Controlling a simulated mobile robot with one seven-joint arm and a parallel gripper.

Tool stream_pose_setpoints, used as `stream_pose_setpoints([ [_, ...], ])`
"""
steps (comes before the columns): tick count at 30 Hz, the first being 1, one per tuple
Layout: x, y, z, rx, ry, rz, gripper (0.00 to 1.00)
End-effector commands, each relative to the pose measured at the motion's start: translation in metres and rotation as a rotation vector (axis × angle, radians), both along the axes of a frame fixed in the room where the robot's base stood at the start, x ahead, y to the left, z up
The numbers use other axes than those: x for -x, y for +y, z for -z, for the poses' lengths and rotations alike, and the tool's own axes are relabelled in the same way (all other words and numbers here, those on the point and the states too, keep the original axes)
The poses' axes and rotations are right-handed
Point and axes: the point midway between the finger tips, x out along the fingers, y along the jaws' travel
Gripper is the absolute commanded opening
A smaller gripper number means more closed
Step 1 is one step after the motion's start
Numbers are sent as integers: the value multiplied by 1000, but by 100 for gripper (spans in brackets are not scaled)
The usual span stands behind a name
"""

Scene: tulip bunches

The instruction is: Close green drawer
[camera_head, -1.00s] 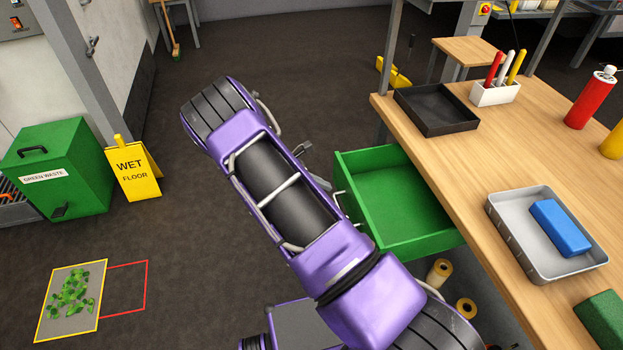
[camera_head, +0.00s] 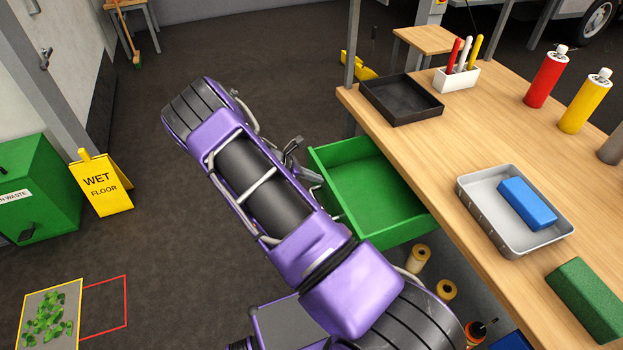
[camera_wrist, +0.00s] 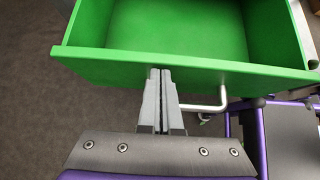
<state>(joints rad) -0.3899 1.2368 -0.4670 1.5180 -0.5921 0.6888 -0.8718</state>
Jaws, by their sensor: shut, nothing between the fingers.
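The green drawer (camera_head: 372,196) is pulled out from under the wooden workbench (camera_head: 440,160), and its inside looks empty. In the wrist view the drawer's front panel (camera_wrist: 100,66) runs across the picture, with a light metal handle (camera_wrist: 208,106) on its outer face. In the head view my purple arm hides part of the drawer front and most of the gripper.
The bench holds a black tray (camera_head: 372,103), a grey tray (camera_head: 480,222) with a blue block (camera_head: 527,203), bottles and a green block (camera_head: 588,296). Tape rolls (camera_head: 418,258) lie below the drawer. A yellow wet-floor sign (camera_head: 102,188) stands left; the floor between is clear.

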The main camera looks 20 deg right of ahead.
Motion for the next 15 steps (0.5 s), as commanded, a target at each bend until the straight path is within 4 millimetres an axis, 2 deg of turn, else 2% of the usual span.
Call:
stream_pose_setpoints([
  [15, 3, -143, 1, 5, 0, 9, 0],
])
